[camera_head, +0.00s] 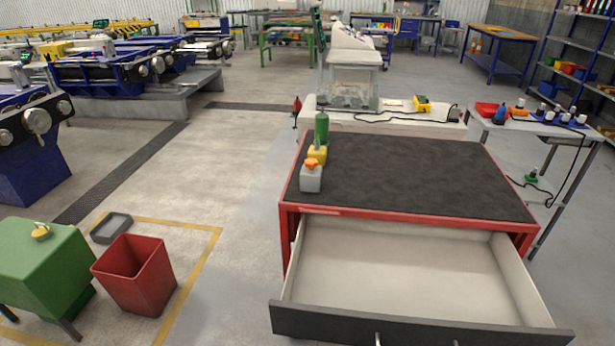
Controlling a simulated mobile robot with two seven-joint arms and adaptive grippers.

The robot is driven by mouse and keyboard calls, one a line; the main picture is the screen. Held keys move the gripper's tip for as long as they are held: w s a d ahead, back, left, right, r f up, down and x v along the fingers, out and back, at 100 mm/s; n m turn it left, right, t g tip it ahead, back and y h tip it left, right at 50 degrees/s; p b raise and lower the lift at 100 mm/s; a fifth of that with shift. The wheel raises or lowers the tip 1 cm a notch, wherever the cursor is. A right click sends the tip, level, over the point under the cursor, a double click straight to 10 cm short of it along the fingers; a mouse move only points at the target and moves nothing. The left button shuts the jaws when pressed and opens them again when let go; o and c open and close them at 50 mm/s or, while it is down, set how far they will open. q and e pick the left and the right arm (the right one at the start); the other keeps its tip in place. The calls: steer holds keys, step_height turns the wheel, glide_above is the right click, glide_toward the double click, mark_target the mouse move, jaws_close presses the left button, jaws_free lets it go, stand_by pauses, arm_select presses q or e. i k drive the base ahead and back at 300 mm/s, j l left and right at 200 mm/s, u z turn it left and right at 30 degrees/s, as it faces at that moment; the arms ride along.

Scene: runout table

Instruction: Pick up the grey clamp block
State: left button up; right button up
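The grey clamp block (311,181) stands on the left edge area of the black-topped red table (420,180), close to its front left corner. An orange knob (311,163) sits on top of it. Directly behind it is a yellow block-like item (317,154), which it partly overlaps in the view. A green bottle (321,130) stands behind that. Neither of my grippers shows in the head view.
The table's front drawer (400,270) is pulled out and looks empty. A red bin (135,275), a grey tray (111,228) and a green cabinet (45,265) stand at lower left. Most of the black tabletop is clear. A side table (535,127) holds small items at right.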

mark_target(309, 182)
steer(key=i+j+z, duration=0.2)
steer(key=j+z, duration=0.25)
steer(key=i+j+z, duration=0.1)
steer(key=j+z, duration=0.8)
steer(key=j, duration=0.2)
